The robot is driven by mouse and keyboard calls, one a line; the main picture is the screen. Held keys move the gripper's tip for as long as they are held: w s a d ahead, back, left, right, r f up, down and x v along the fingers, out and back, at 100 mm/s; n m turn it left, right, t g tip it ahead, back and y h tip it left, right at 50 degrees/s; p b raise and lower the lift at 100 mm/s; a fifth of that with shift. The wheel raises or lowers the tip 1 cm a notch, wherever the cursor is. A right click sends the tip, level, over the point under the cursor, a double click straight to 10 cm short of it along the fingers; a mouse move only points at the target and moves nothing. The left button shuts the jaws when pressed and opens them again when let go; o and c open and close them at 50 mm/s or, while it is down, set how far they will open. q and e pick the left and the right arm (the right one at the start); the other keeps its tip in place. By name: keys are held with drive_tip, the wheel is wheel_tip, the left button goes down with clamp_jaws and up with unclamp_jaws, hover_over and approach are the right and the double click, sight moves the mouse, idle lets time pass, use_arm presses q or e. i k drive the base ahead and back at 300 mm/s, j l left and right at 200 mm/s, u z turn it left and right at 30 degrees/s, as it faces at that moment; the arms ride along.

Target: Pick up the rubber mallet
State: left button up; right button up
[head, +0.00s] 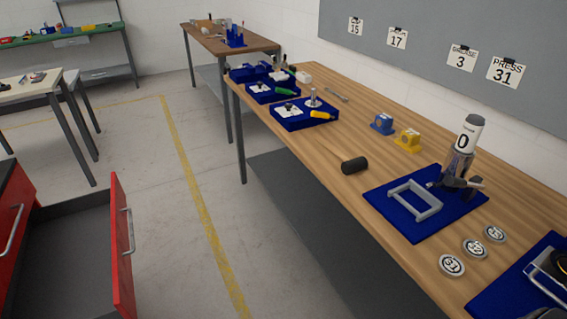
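The rubber mallet (355,165) lies on the wooden workbench (322,118), near its front edge.
Right of the mallet, a blue mat (385,203) bears a grey frame and an upright device. Round numbered discs (452,265) lie nearer. Blue tool trays (290,122) stand farther left. An open red drawer (121,245) juts out at lower left. The floor between is clear.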

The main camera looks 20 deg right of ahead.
sight(349, 165)
drive_tip(key=i, duration=0.7)
drive_tip(key=i+z, duration=0.2)
drive_tip(key=z, duration=0.15)
drive_tip(key=i+z, duration=0.2)
drive_tip(key=z, duration=0.2)
drive_tip(key=i+j+z, duration=0.15)
drive_tip(key=z, duration=0.2)
